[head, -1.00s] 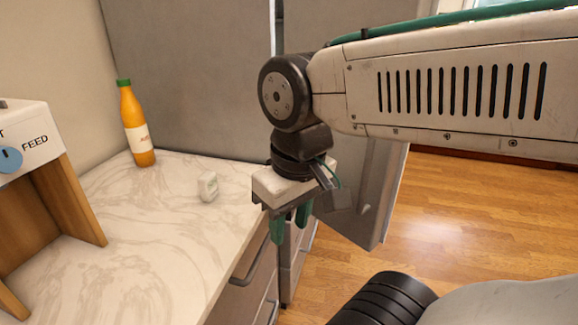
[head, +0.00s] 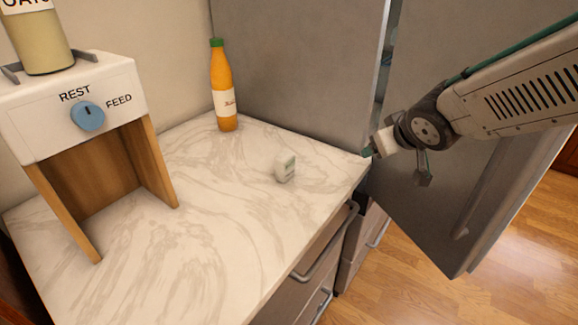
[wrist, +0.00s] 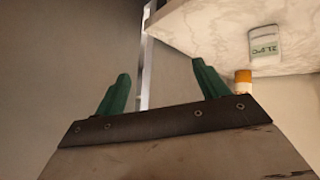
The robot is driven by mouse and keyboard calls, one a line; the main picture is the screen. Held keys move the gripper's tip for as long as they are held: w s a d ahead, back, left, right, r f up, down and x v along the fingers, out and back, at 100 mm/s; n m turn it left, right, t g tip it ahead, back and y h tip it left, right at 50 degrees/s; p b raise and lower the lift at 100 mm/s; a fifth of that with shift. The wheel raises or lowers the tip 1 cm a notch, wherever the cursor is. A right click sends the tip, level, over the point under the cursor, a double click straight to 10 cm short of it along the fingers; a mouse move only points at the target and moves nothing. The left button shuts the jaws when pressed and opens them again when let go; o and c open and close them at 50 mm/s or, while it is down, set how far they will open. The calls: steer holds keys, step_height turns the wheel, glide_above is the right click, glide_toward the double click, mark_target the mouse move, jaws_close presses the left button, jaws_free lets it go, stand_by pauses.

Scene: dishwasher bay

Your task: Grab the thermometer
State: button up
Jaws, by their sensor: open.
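The thermometer (head: 285,169) is a small white block with a greenish display, standing on the marble counter near its right side. In the wrist view the thermometer (wrist: 264,43) is at the upper right, its display reading what looks like 21.9°C. My gripper (head: 367,152) is at the counter's right edge, to the right of the thermometer and apart from it. In the wrist view its two green fingers (wrist: 158,82) are spread wide with nothing between them.
An orange juice bottle (head: 224,88) with a green cap stands at the back of the marble counter (head: 215,225). A feeder box (head: 72,108) with a blue dial stands at the left. The grey door (head: 455,170) is open behind my arm. The counter around the thermometer is clear.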

mark_target(280, 160)
steer(key=w+a+f+n+y, duration=0.1)
steer(key=a+f+n+y, duration=0.1)
steer(key=a, duration=0.3)
steer(key=w+a+f+n+y, duration=0.2)
steer(key=a+y, duration=0.2)
steer(key=a, duration=0.2)
steer(key=w+a+f+n+y, duration=0.1)
steer(key=a+f+y, duration=0.2)
steer(key=a, duration=0.3)
steer(key=shift+w+n+y, duration=0.4)
steer(key=shift+y, duration=0.1)
steer(key=shift+w+a+f+g, duration=0.1)
steer(key=shift+a+g, duration=0.2)
steer(key=shift+a, duration=0.05)
steer(key=x, duration=0.7)
steer(key=shift+a, duration=0.3)
steer(key=c, duration=1.1)
